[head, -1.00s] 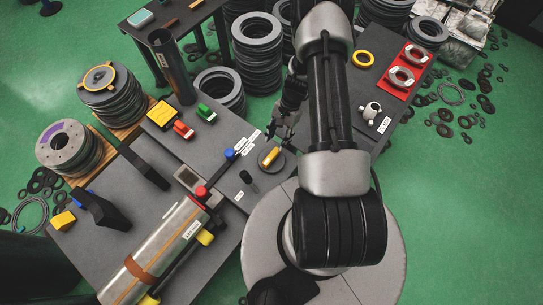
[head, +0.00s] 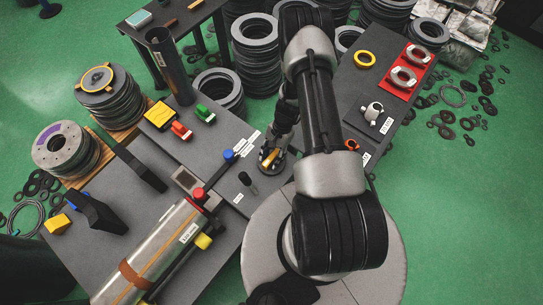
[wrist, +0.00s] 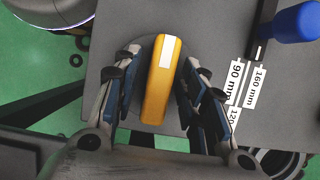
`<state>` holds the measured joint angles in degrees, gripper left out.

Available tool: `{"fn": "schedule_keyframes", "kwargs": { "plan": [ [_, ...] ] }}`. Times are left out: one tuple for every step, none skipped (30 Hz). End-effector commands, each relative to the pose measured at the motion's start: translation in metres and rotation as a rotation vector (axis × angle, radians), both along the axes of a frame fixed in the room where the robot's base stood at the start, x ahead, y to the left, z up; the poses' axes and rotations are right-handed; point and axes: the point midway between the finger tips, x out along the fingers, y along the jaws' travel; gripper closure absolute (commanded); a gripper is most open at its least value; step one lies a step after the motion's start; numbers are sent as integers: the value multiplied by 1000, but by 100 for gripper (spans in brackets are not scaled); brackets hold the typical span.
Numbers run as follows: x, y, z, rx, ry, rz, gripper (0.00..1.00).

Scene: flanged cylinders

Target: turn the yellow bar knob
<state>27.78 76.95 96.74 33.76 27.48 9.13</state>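The yellow bar knob (wrist: 161,82) with a white mark on one end sits on a dark round base on the grey table. It also shows small in the head view (head: 270,156), partly hidden by my gripper. In the wrist view my gripper (wrist: 160,80) is open, one finger on each side of the bar. A gap shows on both sides, narrower on the right near the bar's lower part. I cannot tell how the fingertips' height compares with the bar's.
A blue-handled lever (wrist: 300,24) and white labels (wrist: 242,88) lie right of the knob in the wrist view. A short black peg (head: 245,179) stands nearby in the head view. A large metal cylinder (head: 165,250) lies at the lower left.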

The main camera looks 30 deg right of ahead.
Motion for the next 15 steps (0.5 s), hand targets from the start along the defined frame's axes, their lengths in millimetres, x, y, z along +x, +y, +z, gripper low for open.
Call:
{"fn": "schedule_keyframes", "kwargs": {
  "plan": [
    [0, 0, 0, 0, 0, 0, 67],
    [0, 0, 0, 0, 0, 0, 69],
    [0, 0, 0, 0, 0, 0, 72],
    [0, 0, 0, 0, 0, 0, 74],
    [0, 0, 0, 0, 0, 0, 76],
    [0, 0, 0, 0, 0, 0, 78],
    [0, 0, 0, 0, 0, 0, 80],
    [0, 0, 0, 0, 0, 0, 82],
    [0, 0, 0, 0, 0, 0, 85],
    [0, 0, 0, 0, 0, 0, 87],
    [0, 0, 0, 0, 0, 0, 89],
    [0, 0, 0, 0, 0, 0, 92],
    [0, 0, 0, 0, 0, 0, 94],
    [0, 0, 0, 0, 0, 0, 96],
    [0, 0, 0, 0, 0, 0, 98]
  ]
}}
